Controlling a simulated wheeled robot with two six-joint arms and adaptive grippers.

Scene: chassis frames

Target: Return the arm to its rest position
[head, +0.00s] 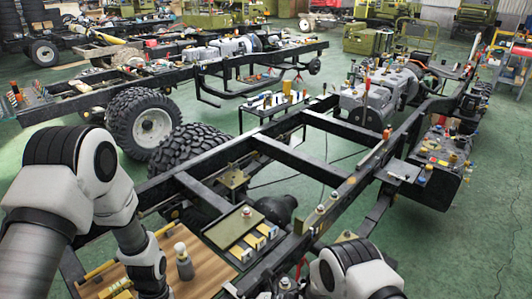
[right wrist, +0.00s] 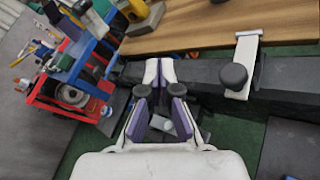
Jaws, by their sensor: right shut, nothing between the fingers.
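My right gripper (right wrist: 160,72) shows in the right wrist view with its white and purple fingers together and nothing between them. Its tips point at a dark beam (right wrist: 205,75) beside a wooden top; I cannot tell whether they touch it. In the head view my right arm (head: 352,272) shows only as a white and dark link at the bottom edge, and its gripper is out of view. My left arm (head: 70,185) comes in from the left and bends down to the bottom edge. Its gripper is not visible.
A black chassis frame (head: 325,155) spans the head view, with a wooden top (head: 205,265) at its near end. Large tyres (head: 145,122) stand left of it. In the right wrist view a red and blue rack (right wrist: 75,95) stands at left. Green floor (head: 490,215) is clear at right.

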